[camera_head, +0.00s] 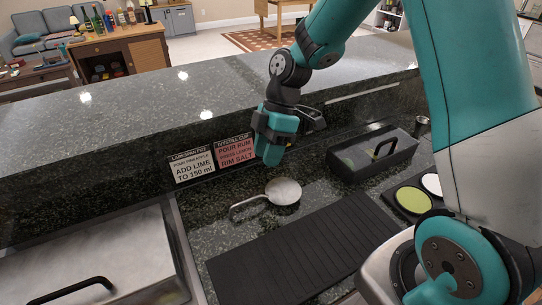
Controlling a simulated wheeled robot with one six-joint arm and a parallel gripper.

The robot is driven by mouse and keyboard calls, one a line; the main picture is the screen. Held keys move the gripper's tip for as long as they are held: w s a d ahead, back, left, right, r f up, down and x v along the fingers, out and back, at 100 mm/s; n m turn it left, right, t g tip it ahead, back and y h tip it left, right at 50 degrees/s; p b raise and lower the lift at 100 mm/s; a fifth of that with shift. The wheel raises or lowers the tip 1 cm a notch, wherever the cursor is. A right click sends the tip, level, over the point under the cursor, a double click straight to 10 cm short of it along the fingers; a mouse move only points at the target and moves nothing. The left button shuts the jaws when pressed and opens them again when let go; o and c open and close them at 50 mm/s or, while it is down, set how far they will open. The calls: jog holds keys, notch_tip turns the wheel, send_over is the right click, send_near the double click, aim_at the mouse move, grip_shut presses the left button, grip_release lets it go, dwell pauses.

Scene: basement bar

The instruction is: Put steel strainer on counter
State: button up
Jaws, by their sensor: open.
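The steel strainer (284,190), a round shiny metal piece with a loop handle pointing left, lies on the lower dark granite surface just behind a black ribbed mat. My gripper (271,158) is above and slightly behind it in the picture, pointing down, apart from it and empty. Its jaws are open, though the gap between the fingers is hard to see from this side. The raised granite counter (190,98) runs behind, higher than the strainer, and its top is bare.
The black ribbed mat (290,254) lies in front. Two recipe cards (236,150) lean on the raised wall. A steel lid (95,262) covers the left.

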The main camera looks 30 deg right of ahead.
jog(key=s+a+r+m+t, duration=0.1)
jog(key=s+a+r+m, duration=0.2)
jog(key=s, duration=0.7)
jog(key=s+a+r+m+t, duration=0.1)
jog(key=s+a+r+m, duration=0.3)
jog(key=s+r+m, duration=0.3)
notch_tip(320, 180, up, 3)
jog(key=s, duration=0.2)
jog(key=shift+s+r, duration=0.15)
jog(key=shift+s, duration=0.2)
jog(key=shift+a, duration=0.15)
